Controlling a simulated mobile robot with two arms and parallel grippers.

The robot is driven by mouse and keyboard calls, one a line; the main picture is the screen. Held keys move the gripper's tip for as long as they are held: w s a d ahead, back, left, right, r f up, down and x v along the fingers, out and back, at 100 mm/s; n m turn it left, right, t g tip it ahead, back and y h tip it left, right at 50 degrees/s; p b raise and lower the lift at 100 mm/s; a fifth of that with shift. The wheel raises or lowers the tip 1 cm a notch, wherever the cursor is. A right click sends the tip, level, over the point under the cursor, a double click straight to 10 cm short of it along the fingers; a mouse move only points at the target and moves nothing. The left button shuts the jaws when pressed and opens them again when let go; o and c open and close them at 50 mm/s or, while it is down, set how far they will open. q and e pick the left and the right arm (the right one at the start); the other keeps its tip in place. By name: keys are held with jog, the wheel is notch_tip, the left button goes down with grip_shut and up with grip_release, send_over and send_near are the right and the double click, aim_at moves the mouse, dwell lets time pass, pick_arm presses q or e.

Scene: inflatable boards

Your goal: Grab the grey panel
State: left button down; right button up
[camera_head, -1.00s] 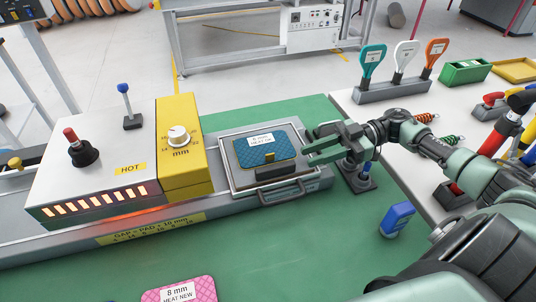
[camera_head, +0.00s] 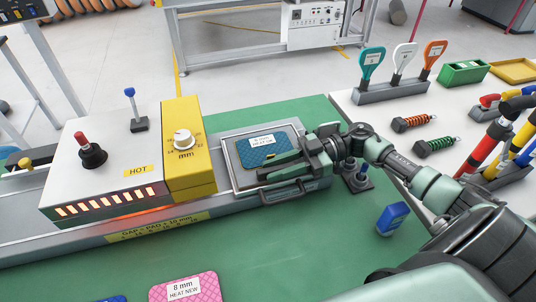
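A grey framed tray (camera_head: 228,160) with a front handle sits right of the yellow block, and a blue quilted pad with a white "8 mm" label (camera_head: 262,143) lies in it. No separate thing is clearly a grey panel; the tray is the closest grey flat piece. My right gripper (camera_head: 275,178) reaches in from the right, its fingers pointing left over the front of the pad and tray. The fingers cover the dark block and most of the yellow tab at the pad's front edge. Whether they touch or hold anything is unclear. My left gripper is out of view.
Left is a heater box (camera_head: 95,165) with glowing slots and a yellow knob block (camera_head: 187,150). A blue bottle-like item (camera_head: 392,218) and a pink pad (camera_head: 185,288) lie on the green surface (camera_head: 300,240).

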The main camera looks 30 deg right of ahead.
grip_shut()
dwell(1.3)
